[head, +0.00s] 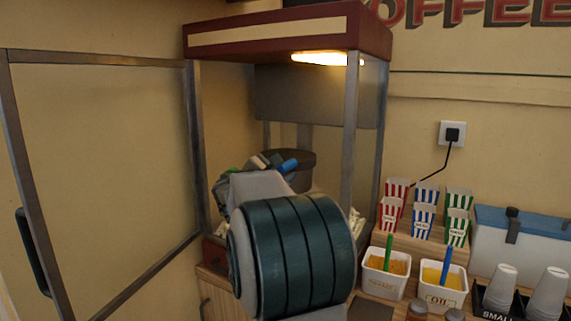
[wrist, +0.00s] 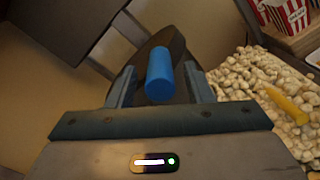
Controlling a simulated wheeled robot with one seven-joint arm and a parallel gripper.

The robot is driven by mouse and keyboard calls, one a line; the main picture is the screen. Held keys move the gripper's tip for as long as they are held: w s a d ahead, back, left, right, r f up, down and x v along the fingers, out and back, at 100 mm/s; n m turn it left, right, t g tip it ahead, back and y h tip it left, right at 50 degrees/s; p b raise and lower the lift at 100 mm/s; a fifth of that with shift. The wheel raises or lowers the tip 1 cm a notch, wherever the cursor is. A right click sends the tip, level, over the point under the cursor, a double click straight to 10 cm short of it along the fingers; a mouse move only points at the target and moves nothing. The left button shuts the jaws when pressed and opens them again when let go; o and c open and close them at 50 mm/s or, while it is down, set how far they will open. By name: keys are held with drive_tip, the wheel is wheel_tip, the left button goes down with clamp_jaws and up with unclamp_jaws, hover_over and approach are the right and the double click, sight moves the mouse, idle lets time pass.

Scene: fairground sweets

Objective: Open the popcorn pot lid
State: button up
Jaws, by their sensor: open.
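The popcorn pot (head: 297,155) is dark grey and hangs inside the popcorn machine; my arm partly hides it in the head view. A blue cylindrical handle (wrist: 159,76) stands out from the dark lid (wrist: 172,42) in the wrist view; the handle also shows at the pot's front in the head view (head: 289,165). My gripper (wrist: 159,70) is open, with one finger on each side of the blue handle. I see a gap at each side, so the fingers do not look closed on it. The lid appears shut, though much of it is hidden.
The machine's framed glass door (head: 105,175) stands open at the left. Metal posts (head: 350,130) bound the opening. Popcorn (wrist: 245,82) with a yellow handle (wrist: 287,105) lies at the right in the wrist view. Striped boxes (head: 425,212) and tubs (head: 385,272) stand on the counter outside.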

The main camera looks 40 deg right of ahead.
drive_tip(key=shift+x, duration=1.05)
clamp_jaws()
drive_tip(key=shift+d+r+p, duration=0.1)
drive_tip(key=shift+p, duration=0.2)
